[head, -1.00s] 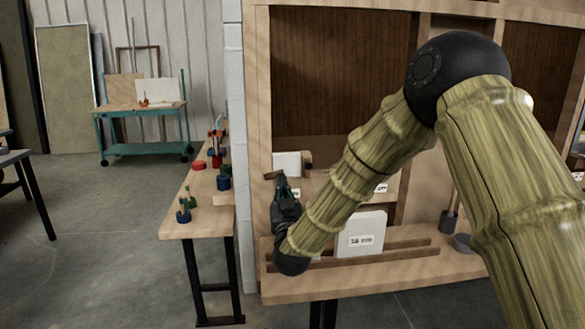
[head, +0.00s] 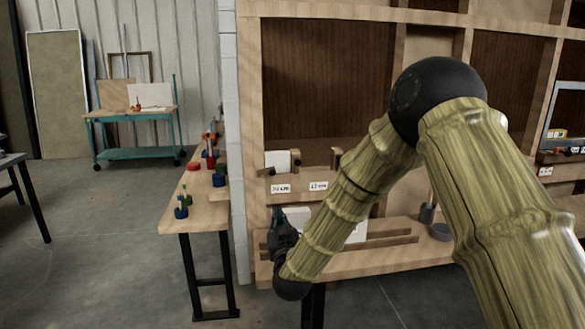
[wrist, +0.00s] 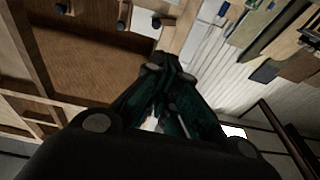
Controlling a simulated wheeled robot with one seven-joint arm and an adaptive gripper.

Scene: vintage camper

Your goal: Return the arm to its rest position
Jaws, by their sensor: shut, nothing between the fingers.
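My gripper (head: 279,216) is in front of the lower left part of the wooden shelf unit (head: 249,150) in the head view. It sits just below the front ledge with the size labels and partly hides a white panel (head: 297,222) behind it. In the wrist view my gripper (wrist: 168,62) shows its dark green fingers closed together at the tips, with nothing between them. My arm reaches down and left from the right side of the head view.
A wooden workbench (head: 178,212) with paint pots stands just left of the shelf. A teal cart (head: 135,152) is farther back. A grey pot (head: 441,232) stands on the lower shelf at right.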

